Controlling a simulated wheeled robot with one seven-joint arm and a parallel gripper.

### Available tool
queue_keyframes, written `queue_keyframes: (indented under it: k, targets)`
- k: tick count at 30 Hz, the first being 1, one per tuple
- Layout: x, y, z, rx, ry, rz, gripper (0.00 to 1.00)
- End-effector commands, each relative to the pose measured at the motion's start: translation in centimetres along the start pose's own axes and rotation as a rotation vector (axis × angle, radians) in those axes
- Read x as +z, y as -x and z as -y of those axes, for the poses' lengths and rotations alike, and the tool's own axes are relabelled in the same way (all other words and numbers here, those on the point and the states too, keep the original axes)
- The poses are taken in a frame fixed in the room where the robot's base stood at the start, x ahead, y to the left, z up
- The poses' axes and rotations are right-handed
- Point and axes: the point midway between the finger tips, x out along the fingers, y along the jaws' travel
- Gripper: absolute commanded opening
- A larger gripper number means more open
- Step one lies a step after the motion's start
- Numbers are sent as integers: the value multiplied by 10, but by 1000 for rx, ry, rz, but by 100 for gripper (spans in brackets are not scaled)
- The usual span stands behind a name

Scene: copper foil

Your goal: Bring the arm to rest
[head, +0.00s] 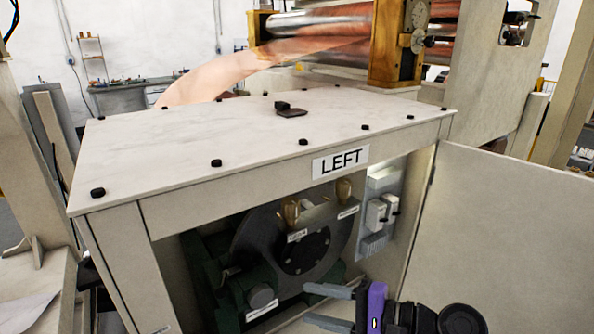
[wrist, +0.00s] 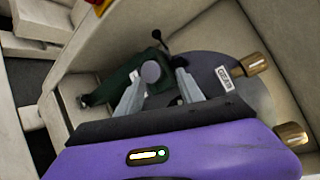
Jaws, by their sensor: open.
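My gripper (head: 329,307) is at the bottom of the head view, with a purple body and two grey fingers spread apart. It is in front of the open cabinet below the LEFT label. Nothing shows between the fingers. In the wrist view my gripper (wrist: 160,92) points toward a green housing (wrist: 122,82) and a dark round disc (wrist: 240,88) inside the cabinet. I cannot tell how far the fingertips are from them. Part of my arm is cut off by the lower edge of the head view.
The cabinet (head: 230,132) has a pale top with several black knobs and a small dark block (head: 290,110). Its door (head: 515,235) stands open at the right. Brass fittings (head: 291,212) and white switch boxes (head: 376,214) sit inside. Copper foil (head: 225,75) and rollers are behind.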

Motion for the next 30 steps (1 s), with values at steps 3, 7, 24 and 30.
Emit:
queue_keyframes:
  k: [3, 7, 24, 30]
  targets:
    - [-13, 2, 13, -33, 66, -72, 45]
    - [-31, 7, 24, -65, 160, -178, 45]
    - [-70, 121, -59, 69, 782, -893, 45]
    - [-29, 177, -96, 210, 1050, -1079, 45]
